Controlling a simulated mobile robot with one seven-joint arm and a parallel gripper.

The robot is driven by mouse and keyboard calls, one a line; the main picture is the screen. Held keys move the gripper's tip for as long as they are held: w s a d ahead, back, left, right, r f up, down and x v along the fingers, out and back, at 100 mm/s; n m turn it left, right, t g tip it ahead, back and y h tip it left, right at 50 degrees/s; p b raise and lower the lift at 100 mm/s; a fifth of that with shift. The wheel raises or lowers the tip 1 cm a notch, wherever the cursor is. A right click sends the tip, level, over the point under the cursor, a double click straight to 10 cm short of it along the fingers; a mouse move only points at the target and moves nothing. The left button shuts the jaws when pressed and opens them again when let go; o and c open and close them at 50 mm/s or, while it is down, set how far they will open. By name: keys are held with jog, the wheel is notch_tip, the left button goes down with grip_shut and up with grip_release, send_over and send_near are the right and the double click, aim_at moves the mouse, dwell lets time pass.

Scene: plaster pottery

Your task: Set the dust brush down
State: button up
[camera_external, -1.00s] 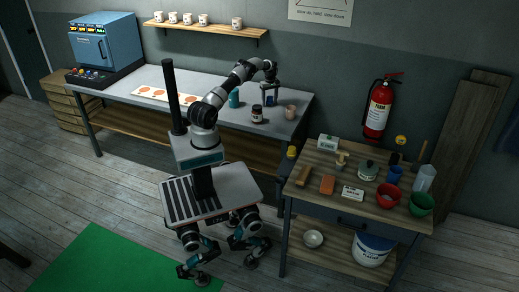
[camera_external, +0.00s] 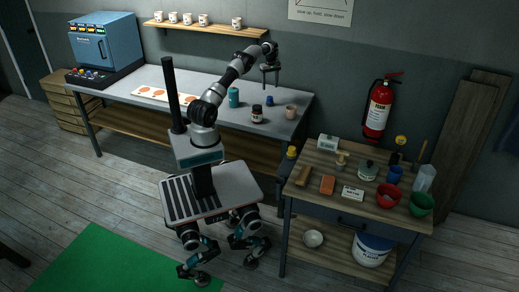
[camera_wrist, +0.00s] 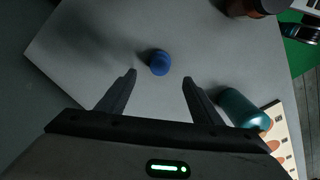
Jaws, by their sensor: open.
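A small blue round-topped thing (camera_external: 269,101), which I take to be the dust brush, stands on the grey worktable near its back right. It also shows in the wrist view (camera_wrist: 160,62), seen from above, just beyond my fingertips; bristles cannot be made out. My gripper (camera_external: 270,84) points down above it, apart from it. In the wrist view my gripper (camera_wrist: 159,78) is open, its two fingers wide apart with nothing between them.
On the worktable (camera_external: 200,103) are a teal container (camera_external: 233,97) left of the blue thing, a dark jar (camera_external: 257,114) in front and a pinkish cup (camera_external: 290,112) to the right. A shelf (camera_external: 205,27) with several cups hangs above. A crowded side table (camera_external: 325,205) stands right.

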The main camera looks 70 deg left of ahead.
jog(key=d+r+m+t, duration=0.2)
jog(key=d+r+m, duration=0.2)
jog(key=d+r, duration=0.95)
jog(key=s+d+r+m+t, duration=0.1)
jog(key=s+d+r+m, duration=0.1)
jog(key=s+d+r, duration=0.3)
jog(key=s+d+r+m, duration=0.3)
jog(key=d+r, duration=0.1)
jog(key=d, duration=0.3)
jog(key=s+d+f+m+t, duration=0.1)
jog(key=s+d+f+m, duration=0.1)
jog(key=s+d+m, duration=0.55)
jog(key=s+d+f+m+t, duration=0.2)
jog(key=s+d, duration=0.7)
jog(key=s, duration=0.5)
notch_tip(320, 180, up, 8)
jog(key=p, duration=0.8)
jog(key=shift+w+a, duration=0.15)
jog(key=shift+a, duration=0.15)
jog(key=shift+n, duration=0.25)
